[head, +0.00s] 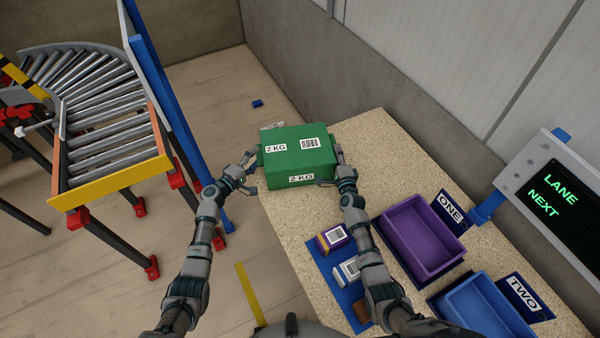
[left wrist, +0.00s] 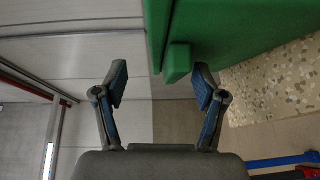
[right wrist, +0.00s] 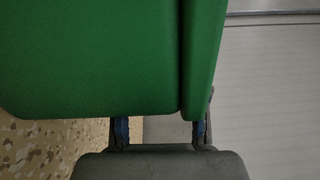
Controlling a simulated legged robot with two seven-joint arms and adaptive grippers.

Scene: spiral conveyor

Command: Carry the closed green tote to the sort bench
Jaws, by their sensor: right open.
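The closed green tote (head: 297,152), with white "2 KG" labels and a barcode, is at the far left end of the speckled sort bench (head: 370,150). It looks level and seems to rest on the bench, though its underside is hidden. My left gripper (head: 246,175) is at the tote's left side. In the left wrist view its fingers (left wrist: 160,85) are spread, with a green lug of the tote (left wrist: 178,62) close to one finger. My right gripper (head: 333,168) is open at the tote's right side; in the right wrist view the tote (right wrist: 90,60) hides its fingertips.
A purple bin (head: 420,238) and a blue bin (head: 480,310) stand on the bench, with small boxes (head: 333,238) on a blue mat. A lane display (head: 550,195) is at the right. A roller conveyor (head: 110,150) with a blue rail stands left. Open floor lies between.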

